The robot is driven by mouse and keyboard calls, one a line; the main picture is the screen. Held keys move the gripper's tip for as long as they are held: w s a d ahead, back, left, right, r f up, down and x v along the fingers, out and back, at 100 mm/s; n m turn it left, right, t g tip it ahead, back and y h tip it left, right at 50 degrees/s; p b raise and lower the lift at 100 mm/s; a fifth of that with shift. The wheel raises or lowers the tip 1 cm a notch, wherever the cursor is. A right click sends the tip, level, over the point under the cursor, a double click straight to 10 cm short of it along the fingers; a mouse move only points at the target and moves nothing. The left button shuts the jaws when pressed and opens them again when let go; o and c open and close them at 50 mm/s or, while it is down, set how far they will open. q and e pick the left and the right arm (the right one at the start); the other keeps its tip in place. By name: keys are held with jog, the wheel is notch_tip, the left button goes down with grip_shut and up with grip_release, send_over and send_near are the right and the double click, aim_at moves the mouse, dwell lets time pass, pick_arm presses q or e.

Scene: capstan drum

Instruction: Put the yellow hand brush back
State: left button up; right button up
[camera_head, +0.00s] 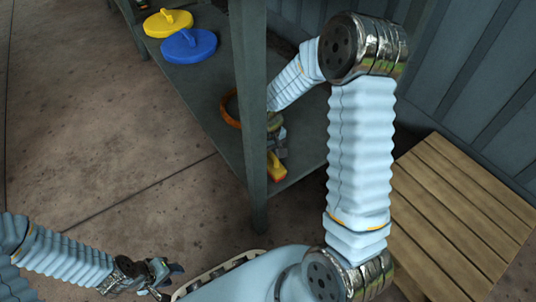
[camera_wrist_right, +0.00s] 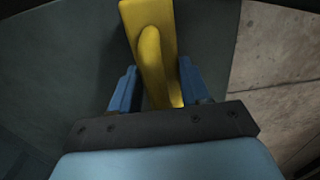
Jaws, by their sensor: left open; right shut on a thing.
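The yellow hand brush (camera_head: 277,167) shows at the grey shelf, just right of its upright post, with a reddish strip along its lower edge. It also shows in the right wrist view (camera_wrist_right: 135,12), its handle running down between the blue fingers. My right gripper (camera_head: 279,148) is shut on the brush; the post hides part of the gripper and wrist in the head view. I cannot tell whether the brush touches the shelf board. My left gripper (camera_head: 167,279) is open and empty, low over the floor at the bottom left, away from the shelf.
On the grey shelf (camera_head: 205,95) lie a yellow round lid (camera_head: 167,22) and a blue round lid (camera_head: 189,45). An orange ring (camera_head: 231,108) is partly behind the post (camera_head: 252,110). A wooden slatted platform (camera_head: 455,215) stands right. The concrete floor at left is clear.

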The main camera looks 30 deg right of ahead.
jog(key=o, duration=1.1)
jog(key=shift+r+p, duration=0.35)
jog(key=shift+r, duration=0.1)
notch_tip(320, 180, up, 11)
jog(key=shift+r+p, duration=0.2)
jog(key=shift+p, duration=1.05)
